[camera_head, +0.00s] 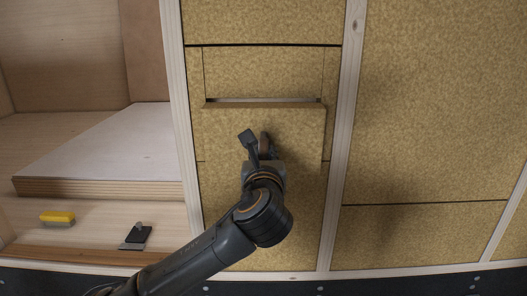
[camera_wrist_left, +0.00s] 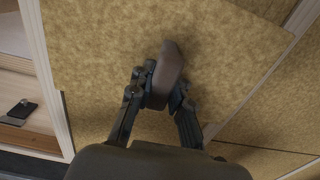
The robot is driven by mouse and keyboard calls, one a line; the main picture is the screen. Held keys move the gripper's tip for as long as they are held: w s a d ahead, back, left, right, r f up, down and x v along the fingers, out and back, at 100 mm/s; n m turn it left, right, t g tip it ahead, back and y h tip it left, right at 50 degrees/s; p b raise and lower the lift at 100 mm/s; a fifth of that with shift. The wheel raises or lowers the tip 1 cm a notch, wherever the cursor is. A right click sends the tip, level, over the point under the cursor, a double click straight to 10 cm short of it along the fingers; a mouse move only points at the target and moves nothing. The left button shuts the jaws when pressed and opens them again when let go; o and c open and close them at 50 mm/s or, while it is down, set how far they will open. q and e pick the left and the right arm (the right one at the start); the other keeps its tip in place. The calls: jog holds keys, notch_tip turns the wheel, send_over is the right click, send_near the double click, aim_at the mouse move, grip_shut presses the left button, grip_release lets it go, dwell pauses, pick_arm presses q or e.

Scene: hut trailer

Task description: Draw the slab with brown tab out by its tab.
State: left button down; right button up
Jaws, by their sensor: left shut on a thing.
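The slab (camera_head: 286,125) is a tan, speckled panel piece between two pale wooden studs. Its top edge stands out from the wall, with a dark and pale gap above it. The brown tab (camera_head: 264,143) sticks out of the slab's face near its middle. My left gripper (camera_head: 258,148) is at the tab. In the left wrist view the slab (camera_wrist_left: 110,50) fills the upper middle, and the fingers are shut on the brown tab (camera_wrist_left: 168,68), one on each side. The lower part of the slab is partly hidden by my left arm. My right gripper is not in view.
Pale wooden studs (camera_head: 348,130) frame the panel on both sides. At the left, an open bay holds a white-topped board (camera_head: 110,145), a yellow brush-like block (camera_head: 58,217) and a dark scraper-like tool (camera_head: 137,236). More tan panels (camera_head: 430,110) fill the right.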

pick_arm(q)
jog(key=shift+s+p, duration=0.85)
jog(key=shift+s, duration=2.2)
